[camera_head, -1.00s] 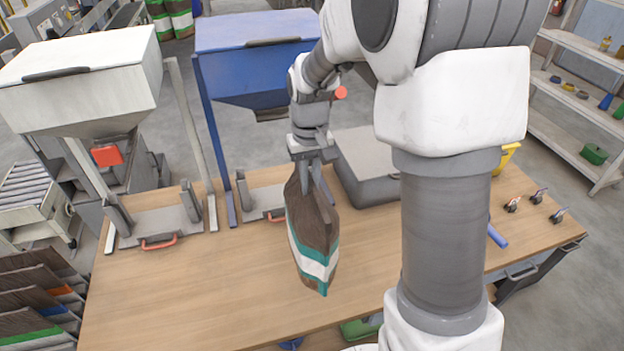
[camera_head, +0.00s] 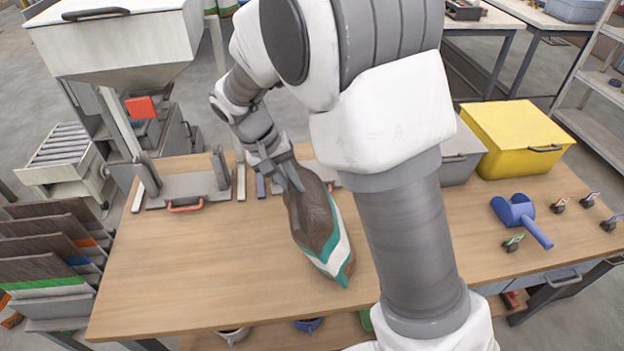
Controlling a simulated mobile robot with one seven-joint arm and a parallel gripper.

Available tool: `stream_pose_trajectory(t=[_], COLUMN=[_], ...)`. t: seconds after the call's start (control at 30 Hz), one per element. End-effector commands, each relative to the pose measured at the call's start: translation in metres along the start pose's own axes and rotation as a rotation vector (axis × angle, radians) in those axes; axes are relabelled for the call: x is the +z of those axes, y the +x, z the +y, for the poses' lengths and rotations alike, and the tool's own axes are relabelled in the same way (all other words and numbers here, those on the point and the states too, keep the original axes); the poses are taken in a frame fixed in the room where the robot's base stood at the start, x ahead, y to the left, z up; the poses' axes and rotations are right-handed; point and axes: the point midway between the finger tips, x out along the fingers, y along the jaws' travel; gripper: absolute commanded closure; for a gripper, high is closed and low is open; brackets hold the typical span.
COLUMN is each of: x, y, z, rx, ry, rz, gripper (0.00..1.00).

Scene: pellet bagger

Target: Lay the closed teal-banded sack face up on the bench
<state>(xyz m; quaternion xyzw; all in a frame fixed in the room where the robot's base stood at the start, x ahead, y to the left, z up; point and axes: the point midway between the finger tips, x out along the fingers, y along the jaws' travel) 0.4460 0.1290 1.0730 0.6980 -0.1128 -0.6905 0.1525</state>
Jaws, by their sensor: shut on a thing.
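The sack (camera_head: 318,215) is brown with teal and white bands near its lower end. It is tilted over the wooden bench (camera_head: 190,265), its banded end toward the bench front. I cannot tell whether its lower end touches the bench top. My gripper (camera_head: 284,177) is shut on the sack's upper end, which the fingers partly hide. My arm crosses the middle of the view and hides part of the bench right of the sack.
The bench's left front is clear. A clamp plate with a red handle (camera_head: 185,207) stands behind it under a white hopper (camera_head: 115,35). Stacked sacks (camera_head: 45,255) stand left.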

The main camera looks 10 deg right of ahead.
Motion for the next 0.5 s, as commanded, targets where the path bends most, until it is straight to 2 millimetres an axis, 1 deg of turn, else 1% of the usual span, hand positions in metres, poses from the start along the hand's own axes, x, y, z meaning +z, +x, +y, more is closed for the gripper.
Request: stream_pose_trajectory(t=[0.03,0.1,0.5], x=[-0.001,0.000,0.000], y=[0.000,-0.001,0.006], z=[-0.011,-0.023,-0.085], rx=[0.030,0.070,0.289], ry=[-0.008,-0.008,-0.003], rz=[0.002,0.004,0.000], gripper=[1.00,1.00,1.00])
